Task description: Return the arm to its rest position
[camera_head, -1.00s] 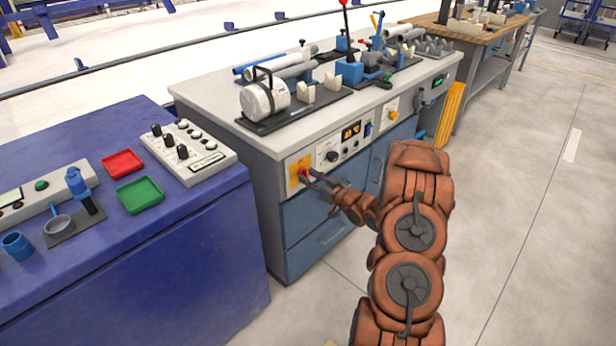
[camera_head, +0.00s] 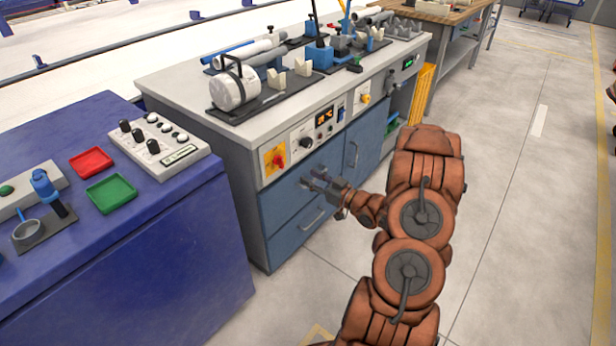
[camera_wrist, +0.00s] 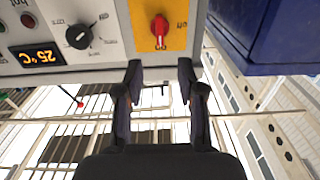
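My rust-brown arm (camera_head: 415,215) is stretched out in front of the workbench in the head view. My gripper (camera_head: 314,180) is just off the bench front, below and to the right of the red rotary switch (camera_head: 278,160) on its yellow plate. In the wrist view my gripper (camera_wrist: 160,68) has its two dark fingers apart with nothing between them. The red switch (camera_wrist: 159,27) shows beyond the fingertips, apart from them.
The workbench (camera_head: 165,85) carries pipes, a white cylinder (camera_head: 236,88) and fixtures. Left is a blue table (camera_head: 130,260) with a control box (camera_head: 160,143), a red tray (camera_head: 90,162) and a green tray (camera_head: 110,192). Open floor (camera_head: 510,230) lies right of my arm.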

